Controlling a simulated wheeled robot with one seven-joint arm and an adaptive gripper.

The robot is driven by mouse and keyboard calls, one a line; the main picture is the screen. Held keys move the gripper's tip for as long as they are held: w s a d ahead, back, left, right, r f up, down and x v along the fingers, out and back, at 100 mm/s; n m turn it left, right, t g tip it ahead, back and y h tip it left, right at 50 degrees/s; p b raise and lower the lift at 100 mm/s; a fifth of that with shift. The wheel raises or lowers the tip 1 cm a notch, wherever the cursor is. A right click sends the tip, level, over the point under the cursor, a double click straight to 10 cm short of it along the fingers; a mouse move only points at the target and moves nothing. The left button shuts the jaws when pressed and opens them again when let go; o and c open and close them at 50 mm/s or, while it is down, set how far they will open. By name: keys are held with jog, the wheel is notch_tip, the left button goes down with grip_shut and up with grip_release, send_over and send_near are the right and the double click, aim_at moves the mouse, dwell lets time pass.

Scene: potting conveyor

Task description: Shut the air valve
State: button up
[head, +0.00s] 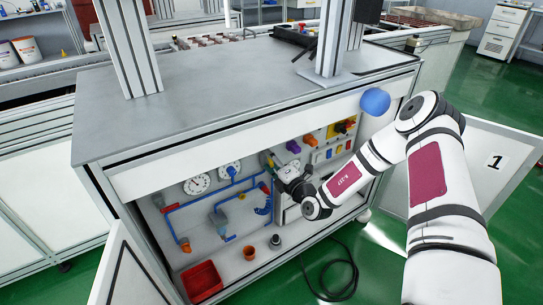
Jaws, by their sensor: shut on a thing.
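My gripper (273,164) reaches into the open cabinet from the right, at the back panel just right of the second gauge. It is shut on a small part there, by its place the handle of the air valve; the fingers hide most of it, so its angle cannot be told. Blue air piping (212,200) runs across the panel to the left of and below my gripper. A small red part (264,187) sits on the piping just below the gripper.
Purple (293,147), orange (309,140) and blue (375,101) parts are right of my gripper. A red bin (202,281), an orange cup (249,253) and a dark cup (275,241) stand on the cabinet floor.

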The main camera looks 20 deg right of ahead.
jog(key=n+p, duration=0.2)
jog(key=shift+s+a+n+p, duration=0.1)
jog(key=shift+a+n+p, duration=0.2)
jog(key=shift+n+p, duration=0.1)
jog(key=n+p, duration=0.2)
jog(key=n, duration=0.1)
jog(key=n+p, duration=0.1)
jog(key=shift+s+a+f, duration=0.1)
jog(key=shift+a+f, duration=0.2)
jog(key=shift+a, duration=0.05)
jog(key=n+p, duration=0.1)
jog(key=n, duration=0.1)
jog(key=n+p, duration=0.1)
jog(key=n, duration=0.1)
jog(key=shift+s+a+f, duration=0.1)
jog(key=shift+a+f, duration=0.05)
jog(key=shift+f, duration=0.2)
jog(key=shift+f+n+p, duration=0.25)
jog(key=shift+n+p, duration=0.3)
jog(key=shift+n, duration=0.55)
jog(key=shift+f+n+p, duration=0.25)
jog(key=shift+n+p, duration=0.25)
jog(key=shift+n, duration=0.6)
jog(key=o, duration=1.2)
jog(key=shift+c, duration=0.2)
